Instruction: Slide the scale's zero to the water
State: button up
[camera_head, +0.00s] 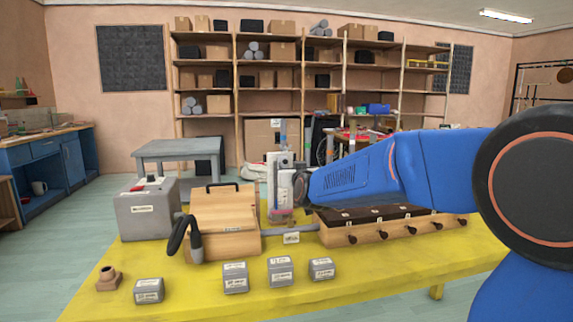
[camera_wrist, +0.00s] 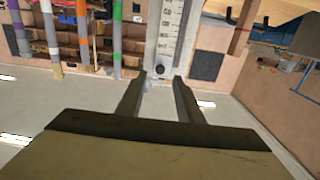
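The white scale strip (camera_wrist: 168,40) with dark marks and numbers shows in the wrist view, running down to my fingertips. A small dark round knob (camera_wrist: 158,70) sits at its near end. My gripper (camera_wrist: 160,77) has its two dark fingers apart, one on each side of this end; I see no clear contact. In the head view, a pale upright stand (camera_head: 284,178) is on the yellow table, and my gripper (camera_head: 302,186) is beside its right side, mostly hidden by my blue arm. I cannot make out the water in either view.
On the yellow table (camera_head: 390,267) are a grey box (camera_head: 147,212), a wooden case (camera_head: 223,212), a black curved handle (camera_head: 187,238), several small grey labelled blocks (camera_head: 281,271) and a long wooden box with knobs (camera_head: 395,228). Coloured upright tubes (camera_wrist: 82,30) stand left of the scale in the wrist view.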

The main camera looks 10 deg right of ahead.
aim_at(286, 162)
jog(key=shift+w, duration=2.75)
grip_shut()
